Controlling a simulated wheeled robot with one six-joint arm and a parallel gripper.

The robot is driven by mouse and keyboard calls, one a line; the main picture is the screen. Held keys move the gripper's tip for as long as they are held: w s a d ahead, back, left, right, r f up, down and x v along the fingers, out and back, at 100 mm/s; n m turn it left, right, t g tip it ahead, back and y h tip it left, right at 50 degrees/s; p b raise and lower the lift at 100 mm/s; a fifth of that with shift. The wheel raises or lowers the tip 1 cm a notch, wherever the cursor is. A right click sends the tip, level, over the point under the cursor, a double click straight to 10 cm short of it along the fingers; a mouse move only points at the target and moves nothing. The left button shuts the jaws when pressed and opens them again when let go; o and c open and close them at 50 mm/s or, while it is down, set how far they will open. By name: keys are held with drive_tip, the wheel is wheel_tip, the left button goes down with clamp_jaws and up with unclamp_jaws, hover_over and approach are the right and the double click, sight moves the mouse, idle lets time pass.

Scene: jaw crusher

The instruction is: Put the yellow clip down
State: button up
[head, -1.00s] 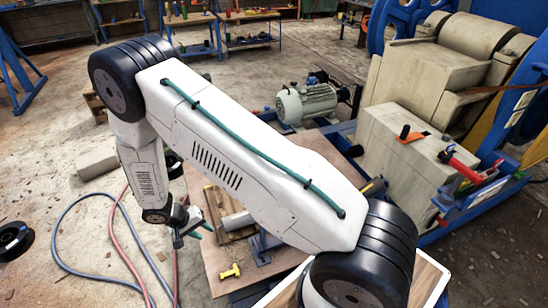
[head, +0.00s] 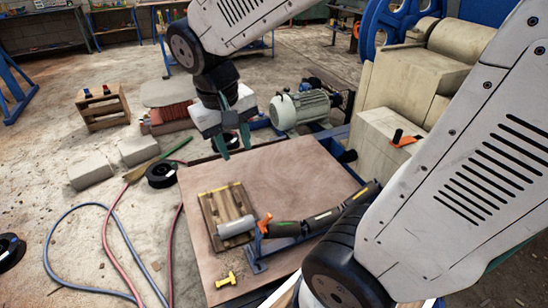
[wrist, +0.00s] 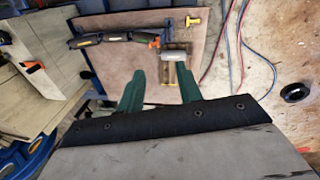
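The small yellow clip (head: 225,280) lies on the brown board (head: 290,165), near its front left edge. In the wrist view the clip (wrist: 192,20) shows at the top, near the board's edge. My gripper (head: 234,148) hangs fingers down near the far left edge of the board, well apart from the clip. In the wrist view its two green fingers (wrist: 159,70) are spread, with nothing held between them.
A small wooden pallet (head: 216,203) with a grey cylinder (head: 236,227) lies on the board. Beside it is a dark tool with orange end (head: 285,228). A motor (head: 303,108) and the crusher block (head: 383,138) stand beyond. Hoses (head: 105,225) lie on the floor at left.

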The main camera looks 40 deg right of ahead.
drive_tip(key=s+r+n+t+y, duration=0.1)
drive_tip(key=s+r, duration=0.2)
drive_tip(key=s, duration=0.9)
drive_tip(key=shift+s+a+r+n+y, duration=0.2)
drive_tip(key=shift+a+r+n+y, duration=0.1)
drive_tip(key=shift+n+y, duration=0.1)
